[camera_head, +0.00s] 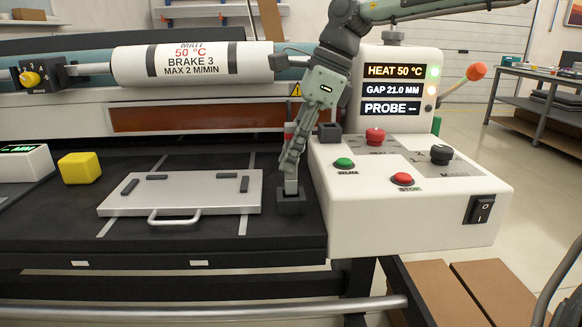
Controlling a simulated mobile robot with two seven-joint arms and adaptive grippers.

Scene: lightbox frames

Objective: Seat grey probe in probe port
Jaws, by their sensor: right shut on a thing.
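My right gripper (292,160) comes down from the upper right, its fingers pointing at the bed beside the control box. It is shut on a slim grey piece, apparently the grey probe (291,187), which is mostly hidden by the fingers. The probe's lower end is at a small dark block (291,206) on the black bed; I cannot tell whether it is inside the block or just above it. Another dark block (329,132) sits at the control box's back left; I cannot tell which block is the probe port. The display (391,108) reads PROBE with dashes.
A white control box (420,220) with buttons and a knob stands right of the gripper. A silver plate with a handle (185,193) lies to the left, near a yellow cube (79,168). A white roller (192,63) spans the back.

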